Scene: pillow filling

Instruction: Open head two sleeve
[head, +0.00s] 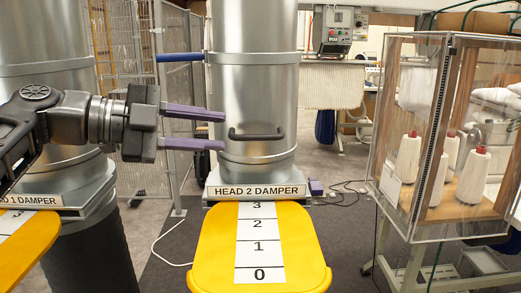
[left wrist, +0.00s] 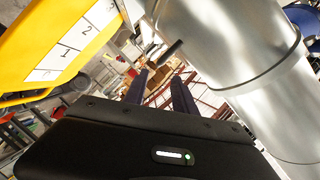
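The head two sleeve (head: 255,92) is a shiny metal cylinder with a dark bar handle (head: 256,135) on its front. Below it is the "HEAD 2 DAMPER" label (head: 256,191). My left gripper (head: 224,130) comes in from the left, its two purple fingers apart and empty, tips by the sleeve's left side, left of the handle. In the left wrist view, the fingers (left wrist: 160,80) point toward the sleeve (left wrist: 245,45), and the handle (left wrist: 172,53) stands beyond their tips with a gap. My right gripper is not in view.
A yellow plate (head: 211,262) with a 0 to 3 scale juts out below the sleeve. The head one cylinder (head: 62,100) and its label (head: 30,200) stand at left. A blue bar (head: 180,57) is near the fence (head: 174,100). A clear cabinet (head: 410,200) with thread cones is at right.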

